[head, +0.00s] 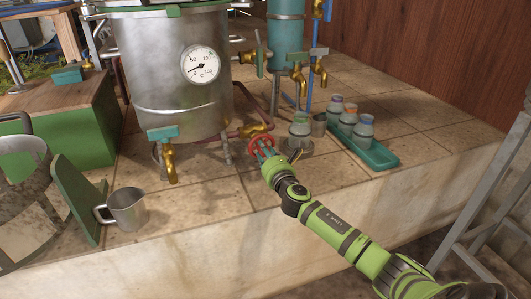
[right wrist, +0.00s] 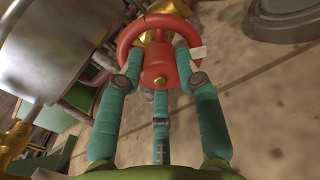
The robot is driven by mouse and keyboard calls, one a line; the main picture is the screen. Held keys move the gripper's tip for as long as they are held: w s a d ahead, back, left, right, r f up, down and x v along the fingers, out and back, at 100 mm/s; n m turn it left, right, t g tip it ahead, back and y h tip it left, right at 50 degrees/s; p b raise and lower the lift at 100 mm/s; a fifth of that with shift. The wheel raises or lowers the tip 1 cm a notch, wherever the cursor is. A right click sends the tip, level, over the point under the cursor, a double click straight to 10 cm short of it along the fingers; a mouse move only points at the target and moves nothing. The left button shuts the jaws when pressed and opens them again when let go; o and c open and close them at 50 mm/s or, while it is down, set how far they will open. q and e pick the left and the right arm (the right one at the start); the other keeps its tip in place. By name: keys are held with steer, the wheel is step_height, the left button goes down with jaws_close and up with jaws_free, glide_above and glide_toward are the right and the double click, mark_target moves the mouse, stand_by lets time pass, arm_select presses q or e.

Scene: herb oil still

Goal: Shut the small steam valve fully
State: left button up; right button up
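The small steam valve has a red handwheel (head: 261,143), low in front of the still's steel pot. In the right wrist view the red wheel (right wrist: 183,22) has a round red hub, with brass behind it. My right gripper (head: 267,153) is at the wheel. In the right wrist view its teal fingers (right wrist: 160,65) reach the wheel from both sides, their end joints bent inward against the rim. A third finger lies below the hub. The fingers hide part of the rim. My left gripper is not in view.
The steel pot (head: 178,90) with a dial stands behind, with a teal-handled brass tap (head: 166,150) at its front. Jars stand in a teal tray (head: 381,157) to the right. A metal mug (head: 127,209) stands at the front left. Tiles between mug and wheel are clear.

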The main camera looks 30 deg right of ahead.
steer(key=shift+c, duration=0.9)
